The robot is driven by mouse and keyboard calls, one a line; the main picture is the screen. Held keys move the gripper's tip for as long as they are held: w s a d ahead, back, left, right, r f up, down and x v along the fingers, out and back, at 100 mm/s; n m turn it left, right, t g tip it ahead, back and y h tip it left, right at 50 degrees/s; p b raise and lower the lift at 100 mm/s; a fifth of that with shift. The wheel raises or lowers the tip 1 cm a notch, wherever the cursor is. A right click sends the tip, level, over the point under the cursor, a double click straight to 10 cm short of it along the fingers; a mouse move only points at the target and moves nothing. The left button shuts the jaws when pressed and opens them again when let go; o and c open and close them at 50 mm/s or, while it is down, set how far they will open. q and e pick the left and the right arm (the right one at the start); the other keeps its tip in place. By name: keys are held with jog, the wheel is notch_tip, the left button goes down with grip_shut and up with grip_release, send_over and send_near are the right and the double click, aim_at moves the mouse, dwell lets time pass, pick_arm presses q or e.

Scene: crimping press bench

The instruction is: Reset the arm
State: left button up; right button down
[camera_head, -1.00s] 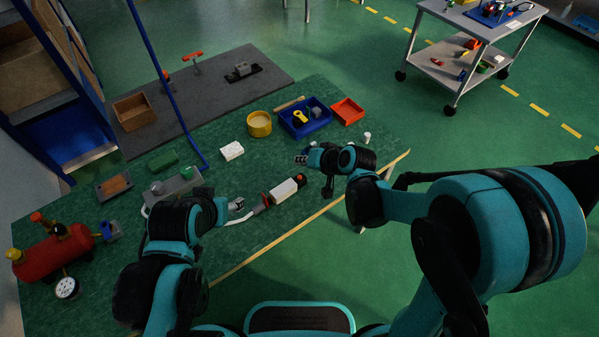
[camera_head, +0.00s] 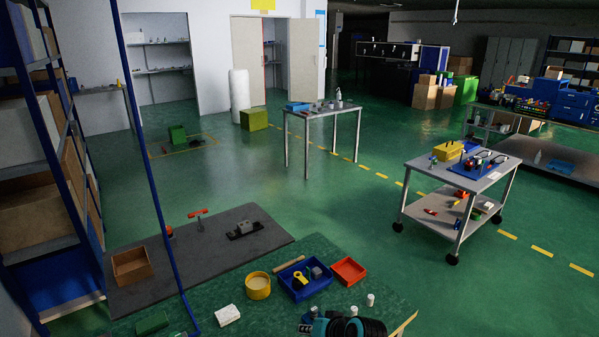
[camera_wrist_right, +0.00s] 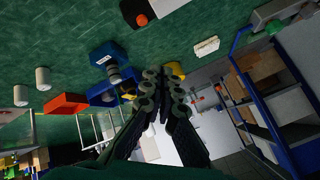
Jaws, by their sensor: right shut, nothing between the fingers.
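My right gripper (camera_head: 308,322) shows at the bottom edge of the head view, over the green bench mat (camera_head: 226,292). Only its front part and a bit of the dark and teal wrist are in the picture. In the right wrist view, the two dark fingers (camera_wrist_right: 165,82) lie close together, shut, with nothing held between them. My left gripper and arm are not in the head view now.
On the bench are a yellow round tub (camera_head: 258,287), a blue bin (camera_head: 304,282) with parts, a red tray (camera_head: 348,271) and a white block (camera_head: 227,315). A blue post (camera_head: 150,165) rises at left. A cart (camera_head: 455,188) stands right; green floor lies between.

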jog(key=s+d+r+h, duration=0.3)
jog(key=s+d, duration=0.5)
jog(key=s, duration=0.1)
jog(key=s+d+r+h, duration=0.2)
jog(key=s+d+r, duration=0.2)
jog(key=s+d, duration=0.4)
jog(key=shift+s+n+h, duration=0.3)
jog(key=shift+s+h, duration=0.1)
jog(key=shift+s, duration=0.05)
jog(key=shift+r, duration=0.15)
dwell(0.9)
